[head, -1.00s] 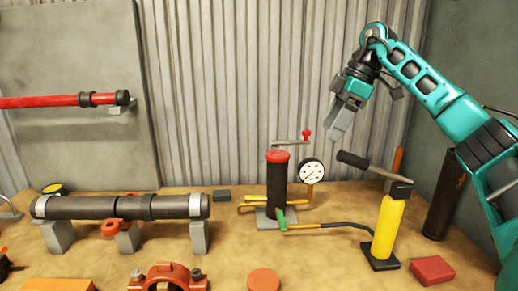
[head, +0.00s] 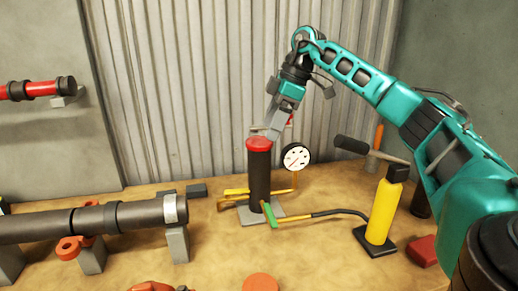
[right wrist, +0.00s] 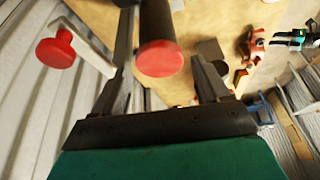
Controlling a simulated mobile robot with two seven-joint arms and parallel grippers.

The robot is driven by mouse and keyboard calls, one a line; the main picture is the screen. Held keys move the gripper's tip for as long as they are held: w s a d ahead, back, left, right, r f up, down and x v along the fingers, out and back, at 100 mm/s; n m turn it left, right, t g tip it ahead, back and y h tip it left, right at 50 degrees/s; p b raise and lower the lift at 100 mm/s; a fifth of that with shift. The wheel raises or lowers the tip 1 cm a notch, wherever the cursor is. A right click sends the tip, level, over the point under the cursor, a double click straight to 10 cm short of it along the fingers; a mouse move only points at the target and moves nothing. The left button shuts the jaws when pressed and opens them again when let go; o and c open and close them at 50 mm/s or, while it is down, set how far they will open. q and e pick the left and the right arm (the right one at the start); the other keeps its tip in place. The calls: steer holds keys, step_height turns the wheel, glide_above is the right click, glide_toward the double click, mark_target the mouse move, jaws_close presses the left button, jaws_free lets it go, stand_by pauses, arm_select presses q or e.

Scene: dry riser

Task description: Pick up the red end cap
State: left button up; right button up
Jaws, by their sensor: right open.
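A red cap (head: 259,144) sits on top of an upright black cylinder (head: 259,180), near the back of the table in the head view. In the right wrist view the red cap (right wrist: 159,58) faces the camera between the two fingers. My right gripper (head: 272,132) is open and empty, just above and behind the cap; contact cannot be told. It also shows in the right wrist view (right wrist: 162,72). A flat orange-red disc (head: 260,282) lies at the table's front edge. A teal and dark part (right wrist: 298,38), perhaps my left gripper, is small at the wrist view's right edge.
A pressure gauge (head: 296,157) stands right of the cylinder. A yellow pump (head: 383,212) with a dark handle and a red block (head: 423,250) are farther right. A dark pipe (head: 90,220) rests on grey supports at the left. A red knob (right wrist: 55,50) is left of the fingers.

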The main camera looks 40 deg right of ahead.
mark_target(261, 141)
steer(key=x, duration=0.5)
steer(key=shift+w+a, duration=0.25)
steer(key=shift+w, duration=0.1)
steer(key=shift+c, duration=1.3)
steer(key=c, duration=0.5)
steer(key=shift+c, duration=0.2)
